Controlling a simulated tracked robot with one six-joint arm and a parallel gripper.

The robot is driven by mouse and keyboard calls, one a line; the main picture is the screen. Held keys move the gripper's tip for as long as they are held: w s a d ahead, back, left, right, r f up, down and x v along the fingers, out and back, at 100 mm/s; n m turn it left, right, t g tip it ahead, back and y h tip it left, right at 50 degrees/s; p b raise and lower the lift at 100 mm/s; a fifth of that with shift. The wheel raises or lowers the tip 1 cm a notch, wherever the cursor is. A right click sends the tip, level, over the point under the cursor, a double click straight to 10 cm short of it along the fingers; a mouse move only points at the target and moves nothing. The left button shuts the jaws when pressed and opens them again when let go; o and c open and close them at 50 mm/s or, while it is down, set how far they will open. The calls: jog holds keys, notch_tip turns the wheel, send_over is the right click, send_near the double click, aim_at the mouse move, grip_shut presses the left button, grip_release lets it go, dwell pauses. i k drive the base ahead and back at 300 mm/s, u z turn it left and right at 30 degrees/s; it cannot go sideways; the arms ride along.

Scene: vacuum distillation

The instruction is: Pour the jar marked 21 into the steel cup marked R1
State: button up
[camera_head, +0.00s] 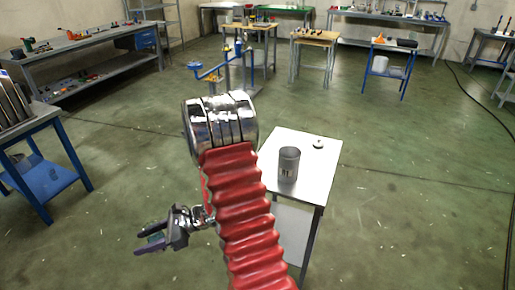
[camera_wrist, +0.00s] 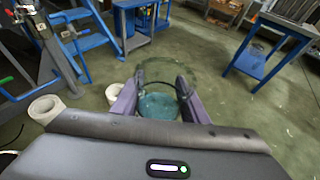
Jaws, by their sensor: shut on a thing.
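A clear glass jar (camera_wrist: 158,104) with blue-green content sits between the two purple fingers of my gripper (camera_wrist: 157,88) in the wrist view. My gripper is shut on it; I cannot read a mark on the jar. In the head view my gripper (camera_head: 152,240) is at the lower left, left of the small table and apart from it, and the jar is hard to make out there. The grey steel cup (camera_head: 289,165) stands upright on the small table, with a dark mark too small to read. The cup does not show in the wrist view.
The small white-topped table (camera_head: 315,168) also bears a small round metal thing (camera_head: 318,143). A blue-legged table (camera_head: 30,130) stands at the left. Benches line the back. Green floor lies open to the right.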

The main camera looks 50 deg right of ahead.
aim_at(289, 156)
jog(key=z, duration=0.3)
jog(key=i, duration=0.85)
jog(key=z, duration=0.5)
